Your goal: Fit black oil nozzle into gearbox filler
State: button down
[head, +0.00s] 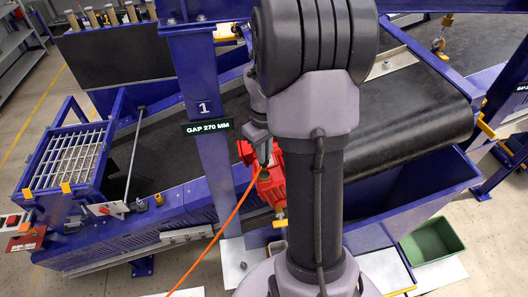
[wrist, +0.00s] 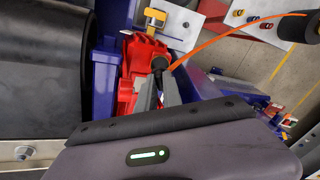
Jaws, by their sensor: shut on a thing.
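The red gearbox (head: 274,186) stands beside the blue post, partly hidden by my arm in the head view. It also shows in the wrist view (wrist: 128,88), beyond the fingers. My gripper (head: 264,150) is shut on the black oil nozzle (wrist: 160,63), which has an orange hose (head: 222,228) running from it. The grey fingers show in the wrist view (wrist: 158,90). The nozzle overlaps the gearbox in both views. I cannot tell whether its tip touches the gearbox or sits in the filler. The filler opening is not distinguishable.
A black conveyor belt (head: 415,101) and blue frame lie behind and right of my arm. A blue post (head: 207,130) stands close left. A green bin (head: 431,241) is on the floor at right. A pale board with coloured rings (wrist: 262,18) shows in the wrist view.

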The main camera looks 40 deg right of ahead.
notch_tip(320, 180, down, 3)
jog(key=shift+w+r+b, duration=0.1)
jog(key=shift+b, duration=0.65)
jog(key=shift+r, duration=0.1)
jog(key=shift+f+b, duration=1.15)
jog(key=shift+f, duration=0.2)
dwell(0.5)
jog(key=c, duration=1.4)
grip_release()
jog(key=shift+c, duration=0.2)
notch_tip(320, 180, up, 12)
